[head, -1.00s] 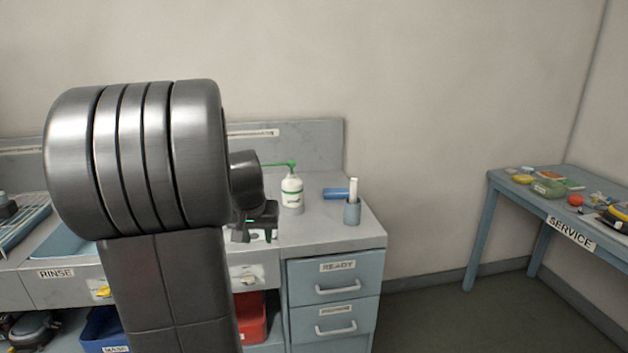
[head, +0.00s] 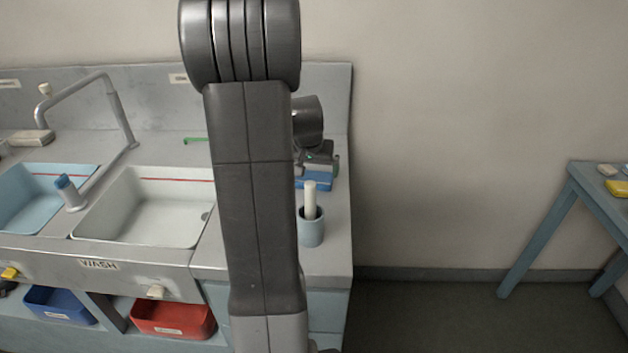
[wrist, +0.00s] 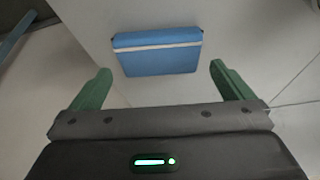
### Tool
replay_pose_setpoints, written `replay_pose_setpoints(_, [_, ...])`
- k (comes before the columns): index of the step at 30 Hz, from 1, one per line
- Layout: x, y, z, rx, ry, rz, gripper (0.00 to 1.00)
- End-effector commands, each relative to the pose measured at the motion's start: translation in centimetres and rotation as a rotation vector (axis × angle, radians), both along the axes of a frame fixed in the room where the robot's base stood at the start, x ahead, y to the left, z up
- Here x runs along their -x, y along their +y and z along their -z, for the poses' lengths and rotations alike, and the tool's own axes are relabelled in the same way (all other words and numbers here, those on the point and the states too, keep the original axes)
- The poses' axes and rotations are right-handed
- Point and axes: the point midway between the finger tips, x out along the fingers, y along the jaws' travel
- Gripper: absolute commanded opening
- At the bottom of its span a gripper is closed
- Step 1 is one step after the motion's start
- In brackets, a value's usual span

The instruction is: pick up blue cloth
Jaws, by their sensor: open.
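The blue cloth (wrist: 157,58) is a folded blue block with a pale stripe, lying on the grey counter in the wrist view. It also shows in the head view (head: 318,182), partly hidden behind my arm and gripper. My gripper (wrist: 160,80) is open, with its two green fingers apart and nothing between them. The cloth is ahead of the fingertips, roughly centred between them. In the head view my gripper (head: 322,160) is over the back right part of the counter, at the cloth. Whether the fingers touch the counter cannot be told.
A grey-blue cup (head: 311,232) with a white stick-like item stands in front of the cloth. A white wash basin (head: 150,205) and a faucet (head: 112,95) are left of my arm. The counter ends just right of the cup. A blue table (head: 575,200) stands far right.

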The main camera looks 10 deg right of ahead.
Motion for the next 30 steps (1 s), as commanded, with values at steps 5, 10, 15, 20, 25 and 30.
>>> replay_pose_setpoints(5, [-0.7, -0.4, 2.4, -0.001, 0.004, 0.0, 1.0])
replay_pose_setpoints(10, [-1.1, -0.6, 3.6, -0.001, 0.002, 0.0, 1.0])
replay_pose_setpoints(15, [-1.2, -0.6, 3.7, -0.001, 0.0, 0.0, 1.0])
replay_pose_setpoints(20, [-1.2, -0.6, 3.7, -0.001, 0.0, 0.0, 0.84])
replay_pose_setpoints(25, [-1.2, -0.6, 3.7, -0.001, 0.0, 0.0, 0.72])
replay_pose_setpoints(30, [-1.2, -0.6, 3.5, 0.0, -0.001, 0.0, 0.72])
